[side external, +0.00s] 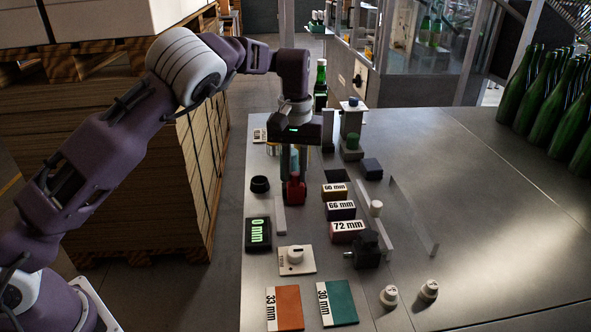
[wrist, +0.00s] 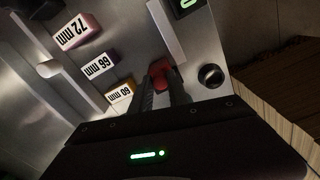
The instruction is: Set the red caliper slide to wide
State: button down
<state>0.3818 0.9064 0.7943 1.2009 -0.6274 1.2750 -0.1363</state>
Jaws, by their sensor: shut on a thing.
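The red caliper slide (side external: 294,190) stands at the left part of the metal table, by the far end of a pale metal bar (side external: 280,216). In the wrist view the red slide (wrist: 160,70) sits between my fingertips, with the bar (wrist: 166,32) just beyond it. My gripper (side external: 293,178) points down and is shut on the red slide; its fingers hide part of it. My gripper also shows in the wrist view (wrist: 162,88). A black display (side external: 258,234) near the bar reads 0 mm in green.
Blocks marked 60 mm (side external: 334,191), 66 mm (side external: 340,211) and 72 mm (side external: 347,231) stand right of the bar. A white dial plate (side external: 296,260) lies nearer. The table's right side is clear up to the green bottles (side external: 520,88).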

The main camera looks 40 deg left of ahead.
jog(key=s+d, duration=0.5)
jog(key=shift+s+d+r, duration=0.1)
jog(key=shift+s+d, duration=0.2)
jog(key=shift+d, duration=0.1)
jog(key=c, duration=1.3)
grip_release()
jog(key=shift+o, duration=0.2)
notch_tip(320, 180, up, 7)
jog(key=shift+a, duration=0.1)
